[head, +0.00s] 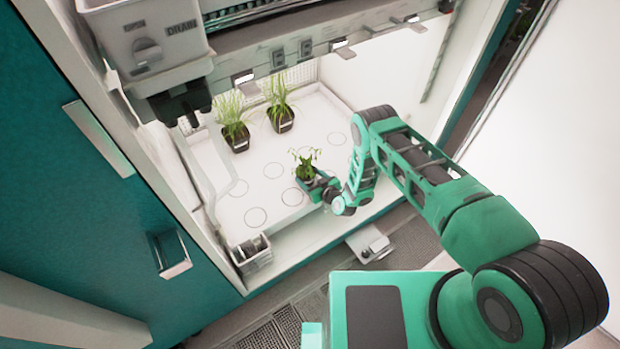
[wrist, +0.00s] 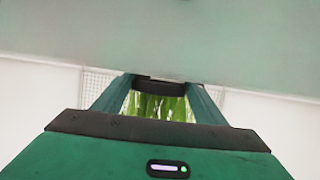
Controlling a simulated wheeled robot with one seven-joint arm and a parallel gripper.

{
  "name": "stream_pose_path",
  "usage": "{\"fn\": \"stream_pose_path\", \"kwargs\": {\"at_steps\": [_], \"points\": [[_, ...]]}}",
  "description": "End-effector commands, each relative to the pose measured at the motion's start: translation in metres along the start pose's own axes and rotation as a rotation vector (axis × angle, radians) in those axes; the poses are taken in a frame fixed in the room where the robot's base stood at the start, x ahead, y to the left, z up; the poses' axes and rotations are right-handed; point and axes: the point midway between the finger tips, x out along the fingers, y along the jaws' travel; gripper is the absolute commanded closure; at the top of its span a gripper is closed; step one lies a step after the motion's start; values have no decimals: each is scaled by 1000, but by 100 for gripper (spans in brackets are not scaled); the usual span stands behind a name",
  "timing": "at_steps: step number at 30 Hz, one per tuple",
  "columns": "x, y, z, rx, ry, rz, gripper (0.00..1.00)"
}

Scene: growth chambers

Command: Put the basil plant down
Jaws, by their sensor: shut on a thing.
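The basil plant (head: 305,168) is a small leafy green plant in a dark pot. It is in the head view, over the front part of the white chamber tray (head: 233,212), which is marked with several circles. My gripper (head: 318,184) is shut on the pot, reaching in from the right. In the wrist view, the dark pot rim (wrist: 158,87) shows between my two green fingers. I cannot tell whether the pot touches the tray or is held above it.
Two pots of tall grassy plants, one at left (head: 235,130) and one at right (head: 280,112), stand at the back of the tray. A small bin (head: 252,256) stands at the front left corner. Empty circles lie left of and behind the basil. Chamber walls bound both sides.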

Motion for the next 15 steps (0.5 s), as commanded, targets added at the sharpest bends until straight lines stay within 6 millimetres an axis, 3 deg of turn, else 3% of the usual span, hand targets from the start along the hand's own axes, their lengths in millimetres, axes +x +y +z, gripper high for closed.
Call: {"fn": "stream_pose_path", "kwargs": {"at_steps": [6,7,8,9,15], "points": [[1,0,2,1,1,0,63],[1,0,2,1,0,0,28],[1,0,1,1,0,0,20],[1,0,1,1,0,0,16],[0,0,2,1,0,0,16]]}}
